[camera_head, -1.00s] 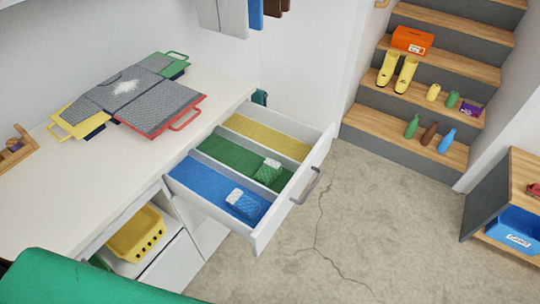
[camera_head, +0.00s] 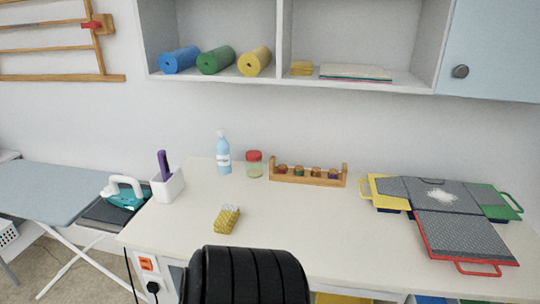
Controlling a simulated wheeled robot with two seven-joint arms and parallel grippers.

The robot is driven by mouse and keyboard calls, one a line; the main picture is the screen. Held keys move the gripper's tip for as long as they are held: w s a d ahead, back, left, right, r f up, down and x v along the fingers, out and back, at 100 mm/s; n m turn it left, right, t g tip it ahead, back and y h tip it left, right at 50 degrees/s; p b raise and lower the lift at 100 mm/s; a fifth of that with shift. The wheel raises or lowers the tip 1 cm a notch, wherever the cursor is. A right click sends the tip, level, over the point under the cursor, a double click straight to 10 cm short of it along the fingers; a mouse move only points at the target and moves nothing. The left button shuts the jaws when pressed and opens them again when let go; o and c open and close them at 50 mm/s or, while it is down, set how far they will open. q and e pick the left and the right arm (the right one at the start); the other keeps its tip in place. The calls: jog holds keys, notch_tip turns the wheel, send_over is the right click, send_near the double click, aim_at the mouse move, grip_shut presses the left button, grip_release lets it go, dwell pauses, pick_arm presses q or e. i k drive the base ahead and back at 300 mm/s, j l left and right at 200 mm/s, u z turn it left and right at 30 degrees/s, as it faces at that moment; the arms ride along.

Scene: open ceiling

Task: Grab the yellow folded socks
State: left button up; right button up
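The yellow folded socks (camera_head: 227,219) lie on the white desk top (camera_head: 300,230), left of its middle and near the front edge. They are a small yellow patterned bundle with a pale band at one end. Neither of my grippers shows in the head view. A black ribbed part, which looks like mine, stands at the bottom just in front of the socks and hides some of the desk's front edge.
A white holder (camera_head: 167,184), a spray bottle (camera_head: 223,155), a red-lidded jar (camera_head: 254,164) and a wooden rack (camera_head: 307,175) stand behind the socks. Coloured boards (camera_head: 460,235) cover the right end. An ironing board (camera_head: 50,188) with a teal iron (camera_head: 124,194) stands left.

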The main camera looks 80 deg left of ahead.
aim_at(226, 220)
jog(key=u, duration=2.9)
